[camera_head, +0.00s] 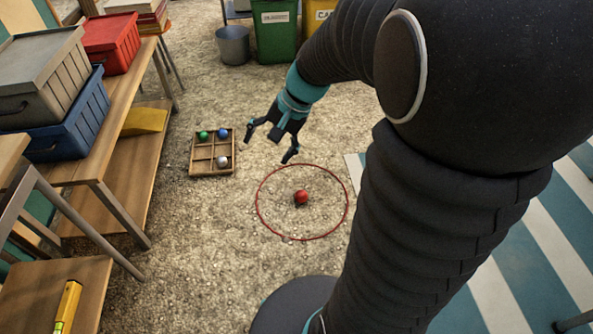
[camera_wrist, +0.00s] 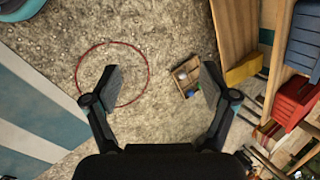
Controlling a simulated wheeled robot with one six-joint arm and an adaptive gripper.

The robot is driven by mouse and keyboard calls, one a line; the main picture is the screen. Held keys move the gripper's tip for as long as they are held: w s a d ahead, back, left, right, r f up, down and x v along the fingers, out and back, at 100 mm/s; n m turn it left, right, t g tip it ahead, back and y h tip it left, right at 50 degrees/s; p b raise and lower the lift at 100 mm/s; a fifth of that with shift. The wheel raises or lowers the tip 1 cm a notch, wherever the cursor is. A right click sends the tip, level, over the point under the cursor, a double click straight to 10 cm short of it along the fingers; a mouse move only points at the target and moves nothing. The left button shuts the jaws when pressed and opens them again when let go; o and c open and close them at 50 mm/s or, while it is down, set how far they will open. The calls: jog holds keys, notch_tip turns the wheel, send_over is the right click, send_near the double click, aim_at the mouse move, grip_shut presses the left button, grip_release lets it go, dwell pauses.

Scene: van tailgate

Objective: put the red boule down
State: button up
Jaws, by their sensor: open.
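The red boule (camera_head: 301,197) rests on the gravel inside a red ring (camera_head: 257,212), near its middle. In the head view my gripper (camera_head: 270,146) is open and empty, raised above the ground, up and left of the boule and apart from it. In the wrist view my gripper (camera_wrist: 160,85) shows both fingers wide apart with nothing between them. The red ring (camera_wrist: 149,77) also shows there, partly behind the left finger, and I cannot make out the boule in that view.
A wooden divided tray (camera_head: 212,173) holds a green, a blue and a silver ball, left of the ring. A wooden bench (camera_head: 135,80) with crates stands at the left. Bins (camera_head: 275,35) stand at the back. A striped mat (camera_head: 500,290) lies right. Gravel around the ring is clear.

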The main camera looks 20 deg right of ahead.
jog(key=s+r+n+t+h, duration=0.1)
jog(key=s+r+n+h, duration=0.1)
jog(key=s, duration=0.5)
jog(key=s+r+n+t+h, duration=0.2)
jog(key=s+r+n, duration=0.3)
jog(key=s, duration=0.3)
jog(key=shift+s+r+n+t+h, duration=0.2)
jog(key=shift+n+t+h, duration=0.1)
jog(key=shift+n+h, duration=0.15)
jog(key=shift+a, duration=0.1)
jog(key=shift+c, duration=0.2)
